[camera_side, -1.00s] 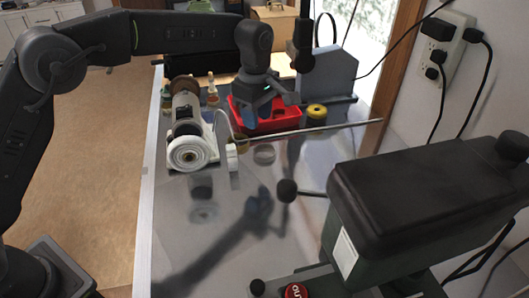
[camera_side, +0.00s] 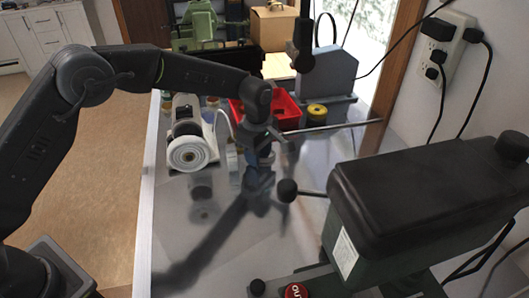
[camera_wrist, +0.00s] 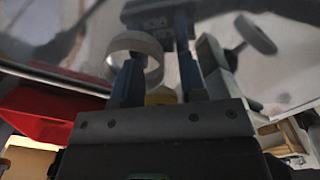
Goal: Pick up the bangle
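The bangle (camera_wrist: 136,42), a pale wide ring, shows in the wrist view at the left fingertip, standing on the shiny table (camera_side: 190,245). My gripper (camera_wrist: 162,72) has its fingers apart. The left finger overlaps the bangle's opening and the right finger is clear to its right. I cannot tell whether the finger touches it. In the side view my gripper (camera_side: 257,163) points down close to the tabletop, and it hides most or all of the bangle.
A white bench grinder or polisher (camera_side: 188,150) stands close on the left. A red bin (camera_side: 286,108) and a yellow roll (camera_side: 317,112) are behind. A long rod (camera_side: 335,127) crosses to the right. A dark-topped machine (camera_side: 425,185) fills the right front.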

